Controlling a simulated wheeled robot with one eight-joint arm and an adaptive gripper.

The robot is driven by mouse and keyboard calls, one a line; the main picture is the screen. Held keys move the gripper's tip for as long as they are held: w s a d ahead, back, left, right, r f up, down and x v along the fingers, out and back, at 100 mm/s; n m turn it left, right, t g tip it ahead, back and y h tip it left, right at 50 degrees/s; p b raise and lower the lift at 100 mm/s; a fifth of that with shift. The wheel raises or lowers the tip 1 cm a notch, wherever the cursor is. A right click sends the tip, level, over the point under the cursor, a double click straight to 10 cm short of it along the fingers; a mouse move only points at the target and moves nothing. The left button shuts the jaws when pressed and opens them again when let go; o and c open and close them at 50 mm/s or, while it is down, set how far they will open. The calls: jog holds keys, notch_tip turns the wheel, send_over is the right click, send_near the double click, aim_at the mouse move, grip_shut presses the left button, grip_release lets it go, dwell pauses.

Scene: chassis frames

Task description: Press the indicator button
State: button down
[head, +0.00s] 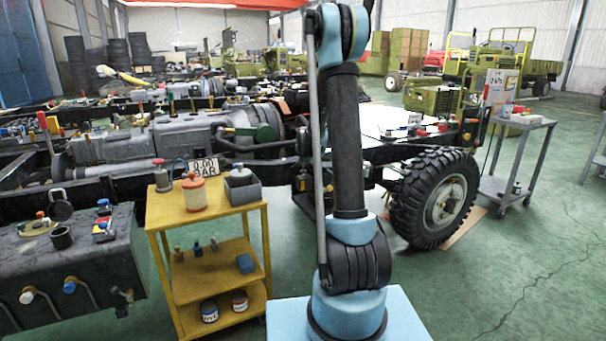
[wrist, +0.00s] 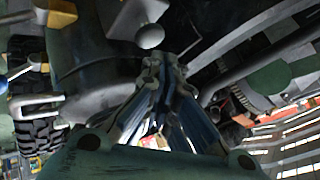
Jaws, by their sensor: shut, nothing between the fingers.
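My gripper (wrist: 163,66) shows in the wrist view, its fingers shut together with nothing between them. A round pale grey knob (wrist: 150,36) appears just beyond the fingertips, in front of a whitish block (wrist: 135,17). I cannot tell whether the knob is the indicator button, or whether the fingertips touch it. No button there can be surely told as the indicator button; several small red and blue caps are too small to tell.
A truck chassis wheel (head: 436,198) and a grey trolley (head: 515,124) stand right. Green floor (head: 540,250) at the right front is clear.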

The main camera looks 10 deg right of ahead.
aim_at(305, 170)
jog(key=shift+f, duration=1)
dwell(1.1)
dwell(0.3)
jog(key=shift+r, duration=1.1)
jog(key=shift+r, duration=2.5)
